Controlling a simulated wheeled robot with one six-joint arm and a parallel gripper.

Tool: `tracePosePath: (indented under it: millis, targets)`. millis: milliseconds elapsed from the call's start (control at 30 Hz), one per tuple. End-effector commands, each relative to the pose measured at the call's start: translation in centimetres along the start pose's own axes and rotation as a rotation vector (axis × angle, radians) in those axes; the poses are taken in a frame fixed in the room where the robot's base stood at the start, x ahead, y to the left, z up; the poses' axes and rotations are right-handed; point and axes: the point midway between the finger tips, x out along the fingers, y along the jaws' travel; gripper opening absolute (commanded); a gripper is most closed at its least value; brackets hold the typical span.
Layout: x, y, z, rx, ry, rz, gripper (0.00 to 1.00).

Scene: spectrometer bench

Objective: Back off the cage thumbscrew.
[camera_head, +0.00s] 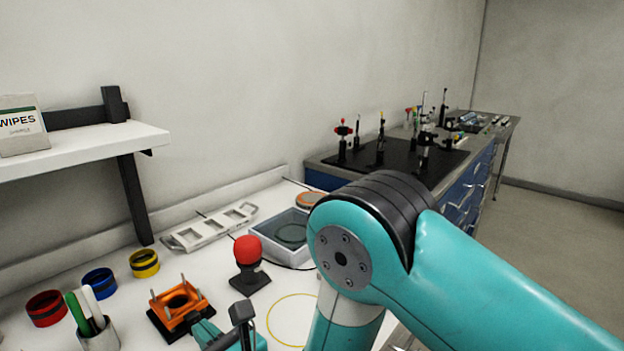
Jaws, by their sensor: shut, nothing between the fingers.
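The orange cage (177,308) sits on a black square base on the white bench, lower left of the head view. It has upright posts at its corners and a dark round opening in the middle. I cannot make out its thumbscrew clearly. My gripper (207,327), teal and black, shows at the bottom edge, close to the right front side of the cage. It is shut with nothing in it. Whether it touches the cage I cannot tell, and its lower part is cut off by the frame.
A red knob on a black stand (247,262) stands behind my gripper. A grey tray (270,238), a white slotted holder (210,228), coloured rings (98,283) and a pen cup (98,337) surround the cage. A shelf (85,143) overhangs the left. A yellow circle (292,295) marks clear bench.

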Motion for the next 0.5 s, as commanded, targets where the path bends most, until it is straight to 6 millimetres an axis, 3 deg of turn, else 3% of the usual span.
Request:
tracePosePath:
  millis: [500]
  targets:
    - [-3.2,0.1,-0.5,0.0,0.002,0.0,0.0]
